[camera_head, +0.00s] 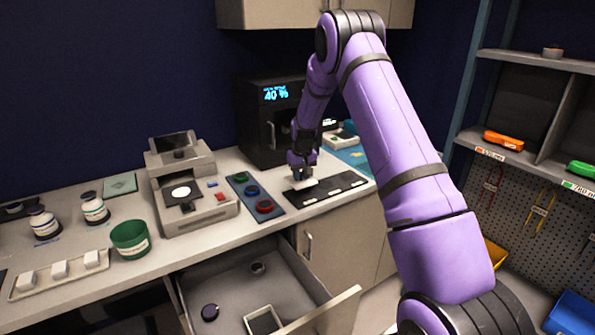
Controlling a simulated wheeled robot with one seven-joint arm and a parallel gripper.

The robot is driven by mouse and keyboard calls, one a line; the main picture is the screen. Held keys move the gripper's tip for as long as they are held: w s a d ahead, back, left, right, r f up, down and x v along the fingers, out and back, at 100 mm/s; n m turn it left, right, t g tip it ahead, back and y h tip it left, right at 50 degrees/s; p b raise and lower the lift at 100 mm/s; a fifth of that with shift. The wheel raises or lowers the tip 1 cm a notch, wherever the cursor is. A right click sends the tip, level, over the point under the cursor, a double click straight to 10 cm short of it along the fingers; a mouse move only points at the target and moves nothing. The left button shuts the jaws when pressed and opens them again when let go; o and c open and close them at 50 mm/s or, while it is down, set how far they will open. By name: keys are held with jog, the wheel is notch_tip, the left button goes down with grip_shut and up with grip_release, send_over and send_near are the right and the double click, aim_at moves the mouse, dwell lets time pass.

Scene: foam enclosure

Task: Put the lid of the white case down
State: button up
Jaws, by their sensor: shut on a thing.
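My gripper (302,174) points down over the left end of a black mat (330,192) on the counter. It is shut on a small flat white piece (304,184), which looks like the white case's lid. The piece is at or just above the mat; I cannot tell if it touches. My gripper hides part of it. I cannot make out a separate case body beneath it. Several small white blocks (60,269) sit on a white tray (55,284) at the far left.
A blue strip with coloured rings (254,190) lies left of the mat. A grey-white device (185,185) stands further left, beside a green pot (131,238). A black machine (268,118) stands behind my gripper. Below the counter, a drawer (240,285) is open.

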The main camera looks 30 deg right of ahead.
jog(key=w+d, duration=0.1)
jog(key=w, duration=0.2)
jog(key=w+d, duration=0.2)
jog(key=w, duration=0.2)
jog(key=w+d+f, duration=0.1)
jog(key=w+d, duration=0.1)
jog(key=w, duration=0.1)
jog(key=shift+w+d, duration=0.2)
jog(key=shift+w, duration=0.15)
jog(key=shift+f, duration=1.8)
jog(key=o, duration=0.9)
jog(key=shift+f, duration=0.15)
